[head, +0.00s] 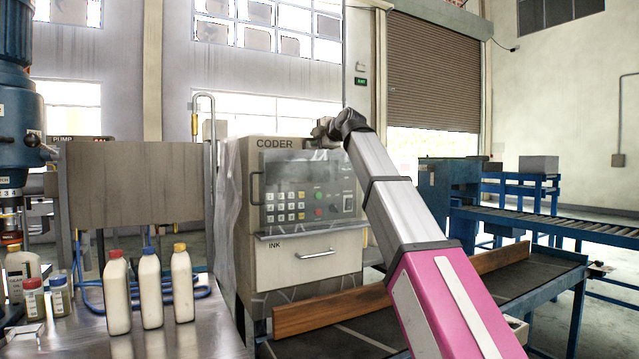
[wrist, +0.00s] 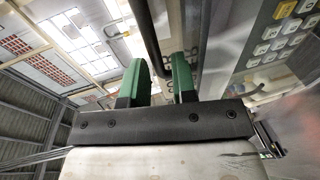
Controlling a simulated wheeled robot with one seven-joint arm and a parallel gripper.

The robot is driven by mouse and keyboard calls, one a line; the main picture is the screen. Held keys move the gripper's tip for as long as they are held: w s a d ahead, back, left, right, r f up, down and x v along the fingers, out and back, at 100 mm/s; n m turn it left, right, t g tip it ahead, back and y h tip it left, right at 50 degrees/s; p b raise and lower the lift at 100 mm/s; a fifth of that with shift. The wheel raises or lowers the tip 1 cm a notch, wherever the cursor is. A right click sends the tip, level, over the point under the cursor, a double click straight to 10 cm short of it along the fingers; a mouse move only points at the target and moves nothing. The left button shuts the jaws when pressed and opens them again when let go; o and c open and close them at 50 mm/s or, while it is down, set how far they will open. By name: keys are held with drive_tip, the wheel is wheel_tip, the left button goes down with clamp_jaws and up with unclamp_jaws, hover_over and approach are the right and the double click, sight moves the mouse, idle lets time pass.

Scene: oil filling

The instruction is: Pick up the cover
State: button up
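The coder machine (head: 305,225) has a grey see-through panel (head: 345,172) over its keypad, which looks like the cover. A black handle (head: 255,187) is on the panel's left side. My gripper (head: 318,132) is at the top front of the machine, beside the CODER lettering. In the wrist view, the two green fingers (wrist: 160,80) stand apart with a gap between them. A dark bar (wrist: 147,38) runs in line with this gap. I cannot tell whether it is between the fingertips or beyond them, and I see no firm grip on it.
Several bottles (head: 152,290) stand on the metal table (head: 190,335) at the left. Clear plastic sheeting (head: 230,200) hangs at the machine's left side. A conveyor (head: 530,285) with a brown side board (head: 335,308) runs in front. The keypad (wrist: 285,30) is at the right in the wrist view.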

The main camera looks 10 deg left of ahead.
drive_tip(key=x, duration=0.4)
drive_tip(key=shift+w+a, duration=0.25)
drive_tip(key=shift+a, duration=0.05)
clamp_jaws()
idle(1.1)
